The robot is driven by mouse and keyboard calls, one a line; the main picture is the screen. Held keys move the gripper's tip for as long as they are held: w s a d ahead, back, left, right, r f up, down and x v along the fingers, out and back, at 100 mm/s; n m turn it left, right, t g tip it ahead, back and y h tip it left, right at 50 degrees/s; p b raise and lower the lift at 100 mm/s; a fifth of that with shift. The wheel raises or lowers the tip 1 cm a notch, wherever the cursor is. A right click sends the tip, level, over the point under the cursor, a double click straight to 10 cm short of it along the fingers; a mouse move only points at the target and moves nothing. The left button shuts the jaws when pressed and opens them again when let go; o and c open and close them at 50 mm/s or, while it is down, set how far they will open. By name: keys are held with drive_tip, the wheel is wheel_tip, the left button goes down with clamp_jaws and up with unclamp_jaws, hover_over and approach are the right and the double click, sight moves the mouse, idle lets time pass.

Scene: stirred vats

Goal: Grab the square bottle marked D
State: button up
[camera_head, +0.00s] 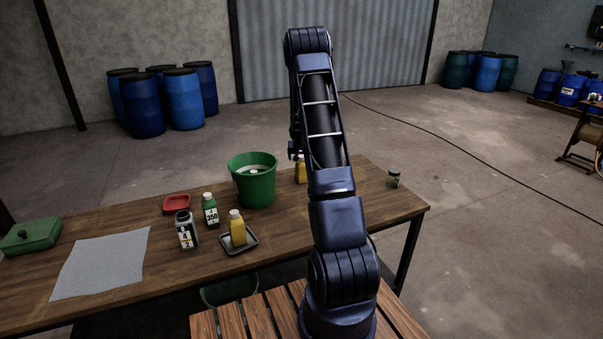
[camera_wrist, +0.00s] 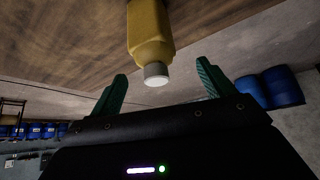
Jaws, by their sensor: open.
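A square yellow bottle (camera_wrist: 150,35) with a grey-white cap shows upside down in the wrist view. Its cap lies between the fingertips of my open gripper (camera_wrist: 162,72), with no finger seen touching it. In the head view a yellow bottle (camera_head: 300,172) stands right of the green bucket, partly hidden by my arm. No letter D is readable on it. Another yellow bottle (camera_head: 237,230) with a white cap stands in a small dark tray (camera_head: 253,242). A dark-capped bottle (camera_head: 187,232) has a white label whose top letter is too small to be sure of.
A green bucket (camera_head: 252,188), a green bottle (camera_head: 210,212), a red dish (camera_head: 176,203), a grey sheet (camera_head: 102,264) and a green box (camera_head: 32,236) are on the wooden table (camera_head: 385,215). A small jar (camera_head: 394,178) stands near its right end. Blue drums (camera_head: 184,98) stand far back.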

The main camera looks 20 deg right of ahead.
sight(302, 169)
drive_tip(key=x, duration=0.4)
drive_tip(key=shift+w+d+r, duration=0.1)
drive_tip(key=shift+w+d, duration=0.05)
drive_tip(key=shift+d, duration=0.1)
drive_tip(key=shift+c, duration=0.4)
drive_tip(key=c, duration=1.6)
